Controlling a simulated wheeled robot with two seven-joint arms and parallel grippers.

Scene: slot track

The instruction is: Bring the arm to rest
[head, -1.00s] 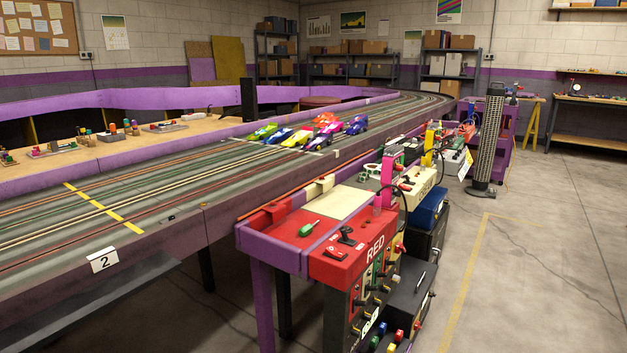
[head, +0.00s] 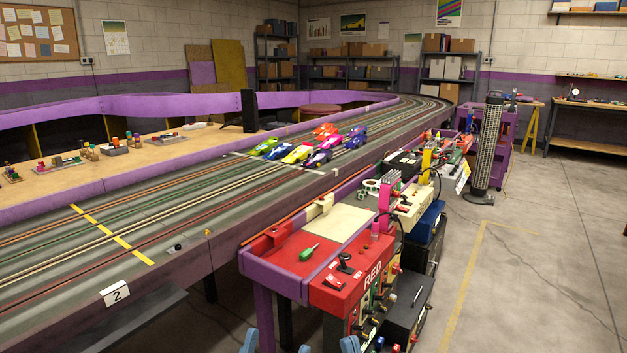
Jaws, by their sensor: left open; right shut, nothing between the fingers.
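The tips of my grippers show as blue-grey pieces at the bottom edge of the head view. My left gripper (head: 276,345) has two tips set well apart, so it is open, with nothing seen between them. My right gripper (head: 350,343) shows its tips together, shut and empty, in front of the lower part of the red station. Both arms and the rest of both grippers are below the picture. Neither gripper is seen holding anything.
A red driver station (head: 345,285) with a green screwdriver (head: 309,252) stands ahead. The slot track (head: 150,215) runs from the left to the far back, with several toy cars (head: 297,154) on it. Open floor (head: 540,270) lies at the right.

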